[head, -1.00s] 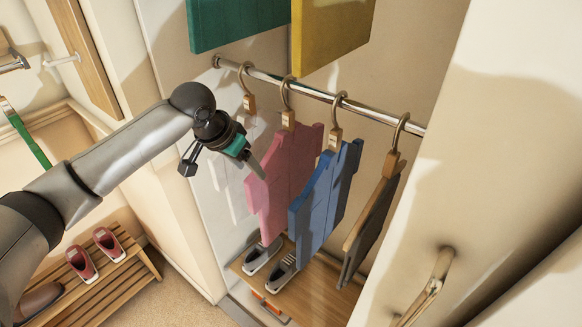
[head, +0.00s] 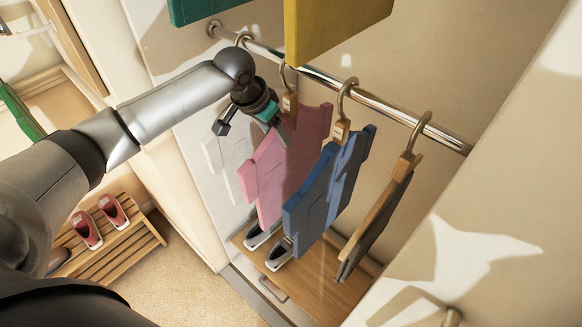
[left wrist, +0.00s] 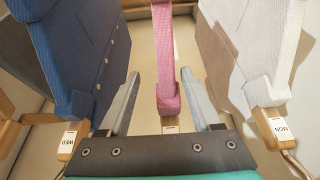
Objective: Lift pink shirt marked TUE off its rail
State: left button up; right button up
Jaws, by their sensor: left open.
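The pink shirt (head: 290,160) hangs on the rail (head: 340,85) by a hooked hanger (head: 290,100), between a white shirt and a blue shirt. My left gripper (head: 284,132) is open at its upper part, near the wooden hanger block. In the left wrist view the pink shirt (left wrist: 163,55) shows edge-on between the two spread fingers (left wrist: 160,90), with a gap visible on each side. Its tag is mostly hidden behind the gripper body, so I cannot read it. My right gripper is not in view.
The blue shirt (left wrist: 68,50) tagged WED and the white shirt (left wrist: 250,55) tagged MON hang close on either side. A dark garment (head: 375,225) hangs further right. Yellow (head: 335,25) and green (head: 205,8) pieces are above the rail. Shoes (head: 280,253) stand below.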

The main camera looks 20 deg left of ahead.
aim_at(280, 143)
pick_arm(q)
jog(key=shift+a+b+x, duration=0.2)
jog(key=shift+x, duration=1.45)
jog(key=shift+a+b+x, duration=0.15)
jog(key=shift+a+x, duration=0.05)
jog(key=shift+x, duration=1.4)
jog(key=shift+w, duration=0.15)
grip_shut()
